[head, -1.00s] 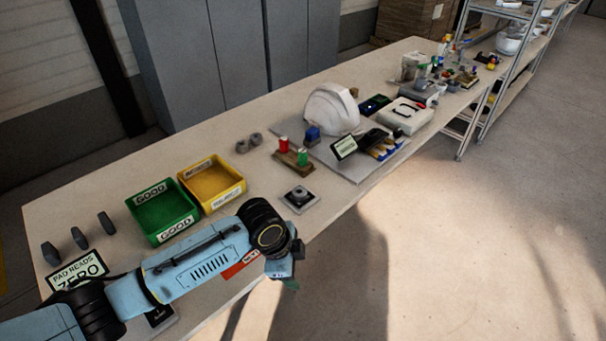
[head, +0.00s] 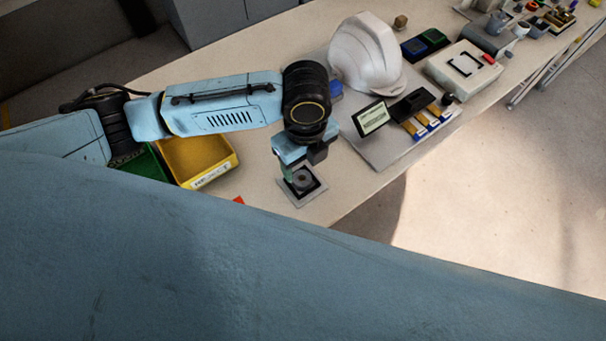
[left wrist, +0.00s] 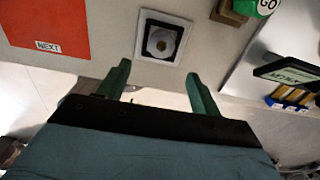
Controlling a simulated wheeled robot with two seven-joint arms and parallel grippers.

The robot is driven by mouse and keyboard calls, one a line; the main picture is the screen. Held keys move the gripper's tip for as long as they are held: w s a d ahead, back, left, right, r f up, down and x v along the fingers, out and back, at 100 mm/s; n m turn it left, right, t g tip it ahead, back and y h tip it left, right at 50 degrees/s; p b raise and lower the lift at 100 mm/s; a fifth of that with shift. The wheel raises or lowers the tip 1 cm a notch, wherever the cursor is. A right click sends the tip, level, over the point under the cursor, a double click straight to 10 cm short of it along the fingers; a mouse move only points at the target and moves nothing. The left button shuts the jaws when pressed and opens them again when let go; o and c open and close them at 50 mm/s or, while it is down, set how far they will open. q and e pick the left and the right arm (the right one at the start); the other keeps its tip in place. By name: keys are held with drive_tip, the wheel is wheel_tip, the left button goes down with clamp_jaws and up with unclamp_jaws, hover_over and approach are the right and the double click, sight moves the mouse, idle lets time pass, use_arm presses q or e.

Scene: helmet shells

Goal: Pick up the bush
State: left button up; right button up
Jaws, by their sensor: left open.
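The bush appears to be the small round grey piece with a dark centre (head: 302,182), sitting on a square pad near the table's front edge. It also shows in the left wrist view (left wrist: 162,41), beyond the fingertips. My left gripper (head: 300,167) points down just above it and partly covers it in the head view. In the left wrist view, its two green fingers (left wrist: 158,75) are apart with nothing between them. The bush lies ahead of the gap, and I see no contact. My right gripper is not in view.
A yellow bin (head: 215,178) and a mostly hidden green bin (head: 140,165) stand left. A white helmet shell (head: 365,55) and a small display (head: 372,118) stand right. A red NEXT card (left wrist: 48,25) lies left of the pad. My blue arm fills the foreground.

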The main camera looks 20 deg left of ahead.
sight(305, 171)
use_arm(q)
drive_tip(key=shift+f, duration=0.85)
drive_tip(key=shift+w+f, duration=0.1)
drive_tip(key=shift+f, duration=1.05)
drive_tip(key=f, duration=0.2)
drive_tip(key=f+b, duration=0.1)
drive_tip(key=shift+s+d+f, duration=0.15)
drive_tip(key=shift+s+f, duration=0.05)
drive_tip(key=shift+f, duration=0.35)
drive_tip(key=shift+r, duration=0.1)
drive_tip(key=c, duration=1.1)
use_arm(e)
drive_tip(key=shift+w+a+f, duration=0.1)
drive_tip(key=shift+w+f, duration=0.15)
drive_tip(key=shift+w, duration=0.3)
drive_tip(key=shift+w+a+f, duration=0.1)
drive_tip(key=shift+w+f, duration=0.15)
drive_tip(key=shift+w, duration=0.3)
